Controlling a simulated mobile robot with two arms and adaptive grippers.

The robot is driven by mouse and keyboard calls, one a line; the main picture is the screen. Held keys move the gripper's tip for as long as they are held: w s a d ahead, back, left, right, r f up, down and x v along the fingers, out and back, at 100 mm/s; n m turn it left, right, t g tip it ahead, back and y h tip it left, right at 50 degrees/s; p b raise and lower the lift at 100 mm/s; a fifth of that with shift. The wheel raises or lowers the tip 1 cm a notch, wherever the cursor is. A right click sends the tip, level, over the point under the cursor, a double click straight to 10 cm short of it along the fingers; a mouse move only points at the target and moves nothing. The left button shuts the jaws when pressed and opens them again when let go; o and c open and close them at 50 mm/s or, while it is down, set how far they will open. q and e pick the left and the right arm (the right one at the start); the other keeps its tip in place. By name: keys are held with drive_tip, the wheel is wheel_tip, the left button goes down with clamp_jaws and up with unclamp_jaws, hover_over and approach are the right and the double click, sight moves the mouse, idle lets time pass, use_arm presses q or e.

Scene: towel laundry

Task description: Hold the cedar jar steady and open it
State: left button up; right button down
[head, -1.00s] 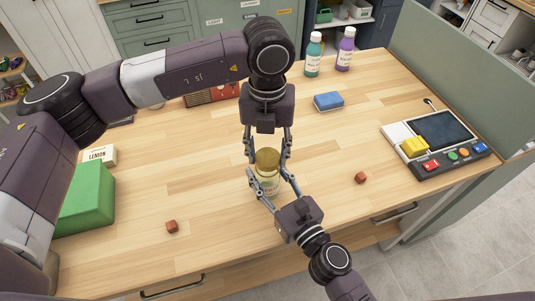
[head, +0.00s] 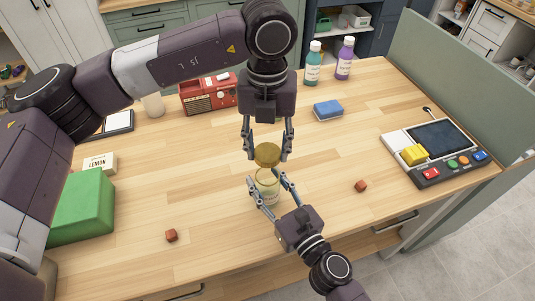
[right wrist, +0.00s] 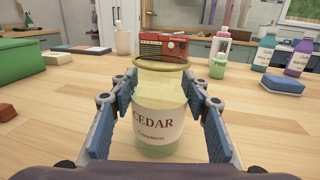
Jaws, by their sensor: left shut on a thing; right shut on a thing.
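The cedar jar (head: 267,188) is clear glass with pale contents and stands upright near the table's front middle. Its CEDAR label (right wrist: 157,128) faces the right wrist camera. My right gripper (head: 265,181) is shut around the jar's body, and its pads (right wrist: 162,115) show on both sides there. My left gripper (head: 267,152) points down from above and is shut on the round gold lid (head: 267,155). The jar's upper rim (right wrist: 162,65) shows in the right wrist view, where the left gripper does not show.
A green box (head: 82,208) and a lemon carton (head: 100,162) are at left. A red radio (head: 208,95), blue sponge (head: 328,110) and two bottles stand behind. A button panel (head: 440,150) is at right. Small red-brown cubes (head: 171,235) lie on either side of the jar.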

drive_tip(key=c, duration=1)
unclamp_jaws()
